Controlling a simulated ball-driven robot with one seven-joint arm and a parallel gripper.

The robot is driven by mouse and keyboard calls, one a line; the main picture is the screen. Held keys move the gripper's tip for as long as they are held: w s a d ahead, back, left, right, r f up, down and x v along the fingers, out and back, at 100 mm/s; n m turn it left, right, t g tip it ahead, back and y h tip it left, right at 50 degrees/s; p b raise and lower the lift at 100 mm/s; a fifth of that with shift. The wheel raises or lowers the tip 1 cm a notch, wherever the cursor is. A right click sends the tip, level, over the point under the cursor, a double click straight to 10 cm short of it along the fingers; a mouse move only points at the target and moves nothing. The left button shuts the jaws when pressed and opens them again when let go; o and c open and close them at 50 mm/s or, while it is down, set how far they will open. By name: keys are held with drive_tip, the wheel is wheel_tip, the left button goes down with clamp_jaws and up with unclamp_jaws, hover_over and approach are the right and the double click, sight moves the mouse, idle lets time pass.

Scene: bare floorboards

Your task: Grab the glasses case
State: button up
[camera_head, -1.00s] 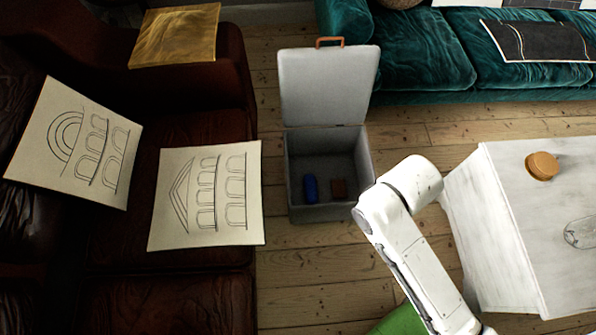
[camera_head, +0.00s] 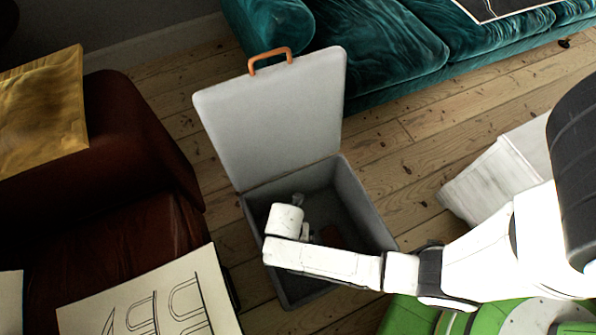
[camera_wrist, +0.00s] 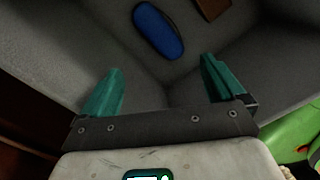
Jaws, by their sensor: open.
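The glasses case is a blue rounded oblong (camera_wrist: 158,31). It lies on the floor of the open grey box (camera_head: 372,217), and in the wrist view it is at the top centre. In the head view my arm hides it. My gripper (camera_wrist: 160,85) is open and empty, with its two green fingers spread apart. It points down into the box, and the case lies beyond the fingertips, roughly between their lines and not touching them.
A brown item (camera_wrist: 212,8) lies in the box near the case. The box's raised lid (camera_head: 275,120) stands behind. A brown leather sofa (camera_head: 140,150) is left, a teal sofa (camera_head: 390,45) behind, and a white table (camera_head: 495,170) right.

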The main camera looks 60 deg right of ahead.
drive_tip(key=f+n+b, duration=0.2)
drive_tip(key=f, duration=0.2)
drive_tip(key=f+n+b, duration=0.2)
drive_tip(key=f, duration=0.3)
drive_tip(key=s+a+f+n+b, duration=0.1)
drive_tip(key=f+n+b, duration=0.1)
drive_tip(key=f, duration=0.3)
drive_tip(key=shift+f, duration=0.25)
drive_tip(key=f+b, duration=0.1)
drive_tip(key=f, duration=0.1)
drive_tip(key=f+b, duration=0.2)
drive_tip(key=s+f+b, duration=0.1)
drive_tip(key=f+b, duration=0.1)
drive_tip(key=shift+d, duration=0.2)
drive_tip(key=shift+c, duration=0.4)
drive_tip(key=c, duration=1.1)
drive_tip(key=shift+r, duration=0.1)
